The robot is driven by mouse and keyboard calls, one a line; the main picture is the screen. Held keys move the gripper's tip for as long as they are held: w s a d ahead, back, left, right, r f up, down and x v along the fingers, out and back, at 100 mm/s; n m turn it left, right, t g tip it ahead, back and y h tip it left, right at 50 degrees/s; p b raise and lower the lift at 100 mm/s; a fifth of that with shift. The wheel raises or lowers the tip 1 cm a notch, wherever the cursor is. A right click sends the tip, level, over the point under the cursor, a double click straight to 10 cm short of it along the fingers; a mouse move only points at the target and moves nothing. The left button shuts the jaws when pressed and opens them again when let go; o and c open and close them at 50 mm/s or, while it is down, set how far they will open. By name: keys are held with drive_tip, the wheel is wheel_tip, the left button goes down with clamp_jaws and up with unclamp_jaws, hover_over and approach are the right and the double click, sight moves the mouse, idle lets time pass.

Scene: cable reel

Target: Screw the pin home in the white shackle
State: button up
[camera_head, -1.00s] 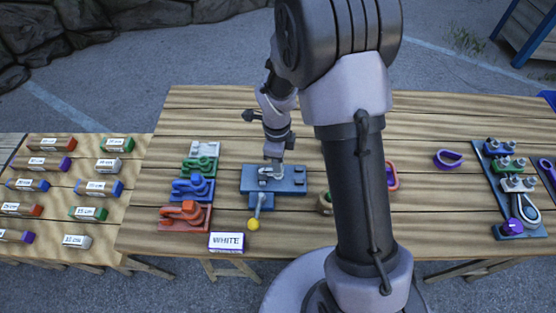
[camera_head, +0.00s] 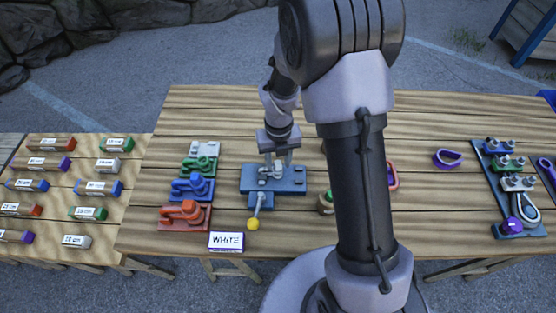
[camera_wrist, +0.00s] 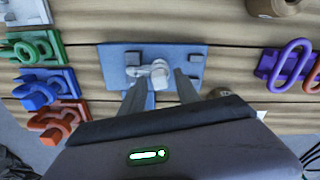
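The white shackle (camera_head: 268,174) sits on the blue fixture plate (camera_head: 296,186) on the table. In the wrist view the shackle (camera_wrist: 158,70) lies on the plate (camera_wrist: 113,76) with its rounded end to the right. My gripper (camera_head: 278,168) points down over the plate. In the wrist view my gripper (camera_wrist: 160,82) is open, its two fingers apart on either side of the shackle, with nothing visibly gripped. I cannot tell how far the pin is screwed in, or whether the fingers touch anything.
Green (camera_head: 200,165), blue (camera_head: 193,188) and red (camera_head: 186,215) shackles stand on the left.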

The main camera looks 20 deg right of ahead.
idle(0.3)
drive_tip(key=shift+r+p, duration=1.3)
drive_tip(key=shift+r, duration=1)
drive_tip(key=shift+f, duration=0.1)
wheel_tip(320, 180, down, 5)
drive_tip(key=b, duration=0.5)
drive_tip(key=shift+r, duration=0.25)
drive_tip(key=shift+c, duration=0.2)
clamp_jaws()
drive_tip(key=shift+o, duration=0.2)
unclamp_jaws()
